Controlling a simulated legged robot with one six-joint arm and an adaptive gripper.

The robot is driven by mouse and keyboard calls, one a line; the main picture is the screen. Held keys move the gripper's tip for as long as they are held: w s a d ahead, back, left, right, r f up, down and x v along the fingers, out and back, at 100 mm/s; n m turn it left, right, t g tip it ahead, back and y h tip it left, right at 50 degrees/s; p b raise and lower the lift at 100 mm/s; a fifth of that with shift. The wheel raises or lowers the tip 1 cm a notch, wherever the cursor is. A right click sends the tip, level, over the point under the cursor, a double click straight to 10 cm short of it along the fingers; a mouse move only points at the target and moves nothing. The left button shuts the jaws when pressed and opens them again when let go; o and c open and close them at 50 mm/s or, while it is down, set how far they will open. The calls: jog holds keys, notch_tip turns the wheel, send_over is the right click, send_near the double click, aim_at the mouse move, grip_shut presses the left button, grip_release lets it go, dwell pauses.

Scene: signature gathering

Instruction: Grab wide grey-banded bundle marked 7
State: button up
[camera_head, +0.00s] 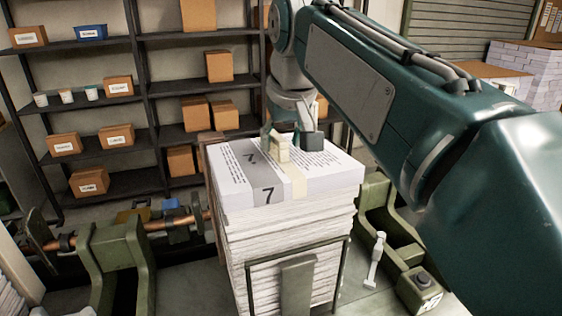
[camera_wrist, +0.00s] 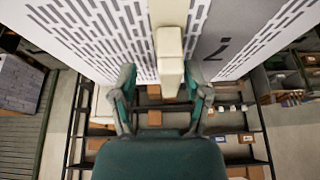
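The wide bundle marked 7 (camera_head: 235,182) is the white printed block on top of a tall paper stack. A grey band (camera_head: 263,172) with a black 7 crosses it, beside a cream strap (camera_head: 297,184). A raised cream block (camera_head: 280,149) stands on the strap. In the wrist view the grey band (camera_wrist: 222,35) and cream block (camera_wrist: 171,65) show close up. My gripper (camera_wrist: 160,77) is open, its two green fingers spread apart at the cream block, with a gap at the left finger. In the head view my gripper (camera_head: 283,133) is at the block; contact is unclear.
A green metal frame (camera_head: 340,270) stands against the front of the paper stack (camera_head: 290,235). Green machine parts (camera_head: 120,255) stand at left and right. Dark shelves (camera_head: 105,110) with cardboard boxes line the back. White paper blocks (camera_head: 540,75) are piled at the far right.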

jog(key=shift+a, duration=0.1)
jog(key=c, duration=0.5)
jog(key=shift+a, duration=0.15)
grip_shut()
jog(key=shift+a, duration=0.3)
